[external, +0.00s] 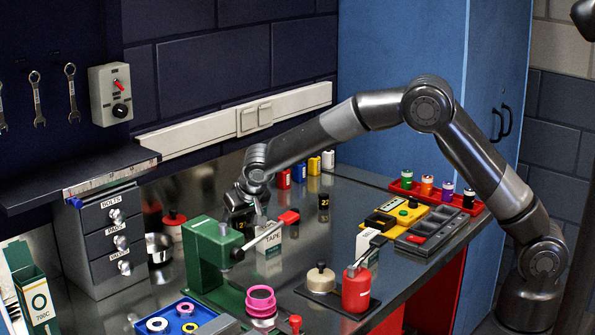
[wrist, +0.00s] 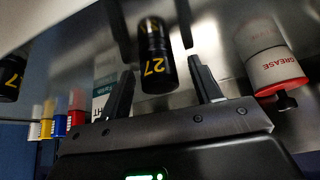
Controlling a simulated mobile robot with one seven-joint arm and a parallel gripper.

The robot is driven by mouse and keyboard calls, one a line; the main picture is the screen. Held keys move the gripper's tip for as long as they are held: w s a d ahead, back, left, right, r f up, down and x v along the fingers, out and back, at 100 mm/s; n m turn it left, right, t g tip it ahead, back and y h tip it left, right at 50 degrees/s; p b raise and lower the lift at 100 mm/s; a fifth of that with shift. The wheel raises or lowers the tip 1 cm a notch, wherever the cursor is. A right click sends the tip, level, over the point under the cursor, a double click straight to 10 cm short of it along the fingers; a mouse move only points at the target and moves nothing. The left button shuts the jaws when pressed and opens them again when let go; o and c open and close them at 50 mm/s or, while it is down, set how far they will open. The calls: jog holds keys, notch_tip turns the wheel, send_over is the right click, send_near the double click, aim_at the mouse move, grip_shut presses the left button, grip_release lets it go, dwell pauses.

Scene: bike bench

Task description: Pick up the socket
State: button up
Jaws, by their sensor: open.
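A black socket (wrist: 157,65) with a yellow 27 on it stands between the two fingers of my gripper (wrist: 161,66) in the wrist view. Both fingers are spread, with a visible gap on either side of it. A second black socket (external: 323,203) stands farther right. A similar one (wrist: 10,76) shows at the left edge of the wrist view, partly cut off.
A TAPE box (external: 270,258) is close on the right. A grease can (wrist: 276,70) stands right of the fingers in the wrist view. Small coloured bottles (external: 299,172) line the back.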

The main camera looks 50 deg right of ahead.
jog(key=c, duration=1)
jog(key=shift+c, duration=0.7)
jog(key=shift+r, duration=0.15)
